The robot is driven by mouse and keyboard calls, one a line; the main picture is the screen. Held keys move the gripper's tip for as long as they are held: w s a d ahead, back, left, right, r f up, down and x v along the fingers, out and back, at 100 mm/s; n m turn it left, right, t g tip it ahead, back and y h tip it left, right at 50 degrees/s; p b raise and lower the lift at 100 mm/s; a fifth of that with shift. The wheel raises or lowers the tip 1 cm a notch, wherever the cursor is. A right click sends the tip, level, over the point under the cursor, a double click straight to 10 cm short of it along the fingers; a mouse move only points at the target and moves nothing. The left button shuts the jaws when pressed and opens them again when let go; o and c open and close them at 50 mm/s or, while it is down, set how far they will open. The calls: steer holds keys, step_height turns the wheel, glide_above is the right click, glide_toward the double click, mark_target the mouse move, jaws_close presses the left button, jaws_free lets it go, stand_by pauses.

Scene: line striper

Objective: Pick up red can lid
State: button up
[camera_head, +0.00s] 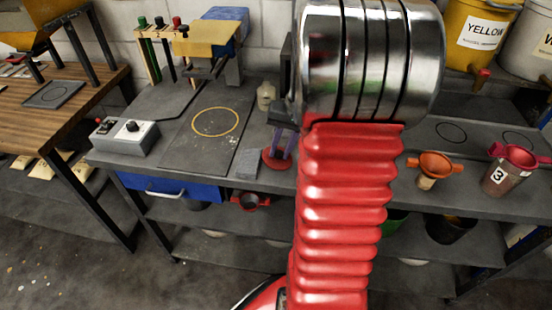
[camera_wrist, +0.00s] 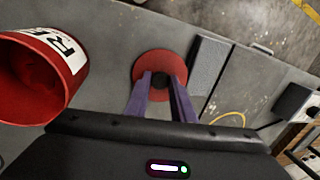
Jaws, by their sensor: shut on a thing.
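The red can lid (camera_wrist: 160,56) is a round red disc with a dark knob at its centre, seen from above in the wrist view. It also shows in the head view (camera_head: 269,160) near the front edge of the grey bench. My gripper (camera_wrist: 161,82) has two purple fingers closed on the lid's dark knob. In the head view my gripper (camera_head: 283,146) stands above the lid, partly hidden by my arm. I cannot tell whether the lid touches the bench top.
A red bucket (camera_wrist: 72,60) with a white label lies left in the wrist view. A grey block (camera_head: 247,164) is beside the lid. A board with a yellow ring (camera_head: 196,131) and a switch box (camera_head: 127,137) stand left. An orange funnel (camera_head: 435,160) is right.

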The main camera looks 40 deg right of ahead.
mark_target(281, 154)
step_height(281, 154, up, 10)
stand_by(0.8)
stand_by(0.5)
